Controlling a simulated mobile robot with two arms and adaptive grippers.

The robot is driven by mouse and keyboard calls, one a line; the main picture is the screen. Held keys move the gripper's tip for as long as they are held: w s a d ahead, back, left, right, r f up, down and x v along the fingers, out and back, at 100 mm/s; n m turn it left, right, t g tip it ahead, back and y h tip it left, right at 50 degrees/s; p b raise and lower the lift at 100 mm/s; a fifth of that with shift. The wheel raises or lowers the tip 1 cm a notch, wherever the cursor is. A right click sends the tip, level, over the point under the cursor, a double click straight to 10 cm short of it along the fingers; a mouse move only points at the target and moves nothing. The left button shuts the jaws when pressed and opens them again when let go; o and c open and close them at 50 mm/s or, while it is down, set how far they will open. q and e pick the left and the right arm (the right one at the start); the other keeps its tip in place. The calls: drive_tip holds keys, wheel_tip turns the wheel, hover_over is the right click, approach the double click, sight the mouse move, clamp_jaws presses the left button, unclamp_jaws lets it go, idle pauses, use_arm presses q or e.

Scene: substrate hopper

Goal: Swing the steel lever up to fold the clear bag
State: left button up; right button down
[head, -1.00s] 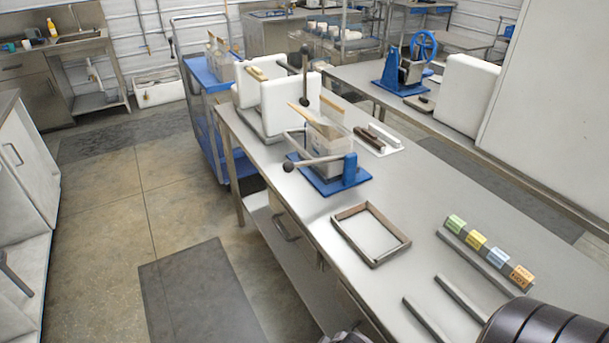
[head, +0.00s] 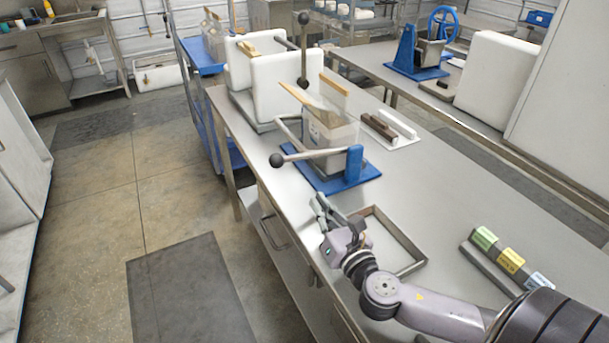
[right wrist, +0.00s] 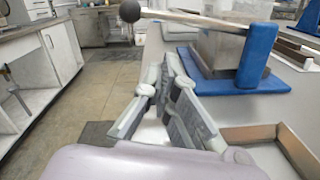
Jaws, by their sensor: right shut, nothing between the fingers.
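The steel lever (head: 315,154) lies nearly level, running from its dark ball knob (head: 276,160) to a blue post (head: 354,166). It crosses in front of the clear bag (head: 345,133), which stands in a holder on a blue base (head: 352,180). My right gripper (head: 320,203) is shut and empty, below and to the right of the knob, apart from the lever. In the right wrist view the knob (right wrist: 130,11) and lever (right wrist: 200,19) are beyond the fingertips (right wrist: 170,70). My left gripper is not in view.
An empty rectangular frame (head: 411,267) lies beside my right arm. Colored blocks (head: 510,260) sit farther right. White padded blocks (head: 286,88) and an upright black-knobbed lever (head: 304,50) stand behind the fixture. The bench between the fixture and the colored blocks is mostly clear.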

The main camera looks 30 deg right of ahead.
drive_tip(key=shift+w+f+n+y, duration=0.1)
drive_tip(key=shift+w+n+y, duration=0.3)
drive_tip(key=shift+n, duration=0.2)
drive_tip(key=shift+s+a+r, duration=0.35)
drive_tip(key=shift+w+d, duration=0.1)
drive_tip(key=shift+w, duration=0.1)
drive_tip(key=w, duration=0.2)
drive_tip(key=w+p, duration=0.1)
drive_tip(key=w, duration=0.5)
drive_tip(key=shift+w+d+r+p, duration=0.1)
drive_tip(key=shift+d+r+p, duration=0.1)
drive_tip(key=shift+d+p, duration=0.2)
drive_tip(key=shift+w, duration=0.6)
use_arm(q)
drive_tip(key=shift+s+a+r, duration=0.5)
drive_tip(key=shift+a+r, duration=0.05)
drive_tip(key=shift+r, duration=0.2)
use_arm(e)
drive_tip(key=shift+w, duration=0.2)
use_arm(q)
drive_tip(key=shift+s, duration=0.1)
